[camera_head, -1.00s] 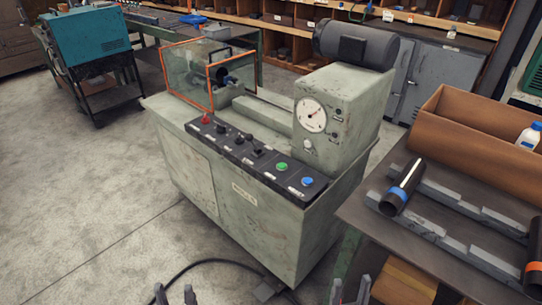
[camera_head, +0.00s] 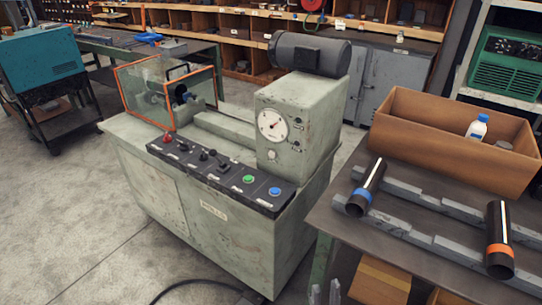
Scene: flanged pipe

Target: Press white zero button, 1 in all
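The grey-green machine (camera_head: 240,235) stands in the middle of the view. Its upright housing carries a round white dial (camera_head: 272,125). Just below the dial is a small white round button (camera_head: 271,155), which looks like the white zero button; its label is too small to read. Nothing touches it. My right gripper (camera_head: 325,292) shows only by its fingertips at the bottom edge, with a gap between them and nothing visible there. It is well below and in front of the button. My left gripper is not in view.
A black panel with a green button (camera_head: 248,179), a blue button (camera_head: 274,191) and several knobs runs along the machine's front. At right, a table (camera_head: 330,215) holds rails, two dark pipes and a cardboard box (camera_head: 440,145). A clear guard stands at the machine's left.

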